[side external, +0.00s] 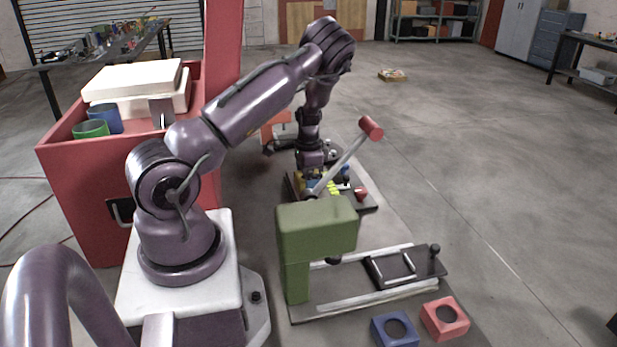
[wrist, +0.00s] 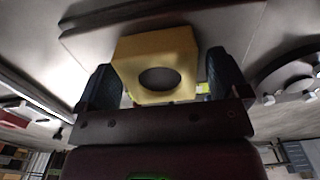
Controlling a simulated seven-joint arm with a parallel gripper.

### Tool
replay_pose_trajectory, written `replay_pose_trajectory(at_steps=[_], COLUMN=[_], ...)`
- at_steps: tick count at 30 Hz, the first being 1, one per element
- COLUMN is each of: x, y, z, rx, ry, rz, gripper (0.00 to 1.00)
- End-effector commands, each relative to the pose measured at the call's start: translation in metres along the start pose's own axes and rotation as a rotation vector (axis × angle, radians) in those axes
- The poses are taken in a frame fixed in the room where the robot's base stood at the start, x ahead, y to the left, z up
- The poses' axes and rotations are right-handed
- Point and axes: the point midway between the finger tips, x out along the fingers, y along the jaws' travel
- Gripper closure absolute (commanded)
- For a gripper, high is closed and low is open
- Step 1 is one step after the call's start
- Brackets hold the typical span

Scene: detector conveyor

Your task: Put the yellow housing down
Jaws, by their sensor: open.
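The yellow housing (wrist: 150,48) is a block with a round hole, and it lies between the two dark fingers of my gripper (wrist: 166,78) in the wrist view. The fingers are open, one on either side of it. A slight gap shows at the right finger; contact at the left one I cannot tell. In the side view my gripper (side external: 313,168) points down low over a dark fixture plate (side external: 360,205) behind the green press.
A green press head (side external: 315,228) and a lever with a red knob (side external: 371,128) stand close in front of my gripper. A railed slide (side external: 395,268) lies nearer. Blue (side external: 381,334) and red (side external: 445,331) housings sit at the front. A red bin (side external: 75,195) is at left.

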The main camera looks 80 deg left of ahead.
Motion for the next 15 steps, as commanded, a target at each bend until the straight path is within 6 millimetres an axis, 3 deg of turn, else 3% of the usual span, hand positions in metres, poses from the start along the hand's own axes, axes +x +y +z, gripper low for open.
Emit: replay_pose_trajectory(at_steps=[5,15], x=[-0.016,-0.088], y=[0.0,0.0], z=[-0.001,-0.001], rx=[0.003,0.001], ry=[0.002,0.003], rz=[-0.001,-0.001], gripper=[0.07,0.07])
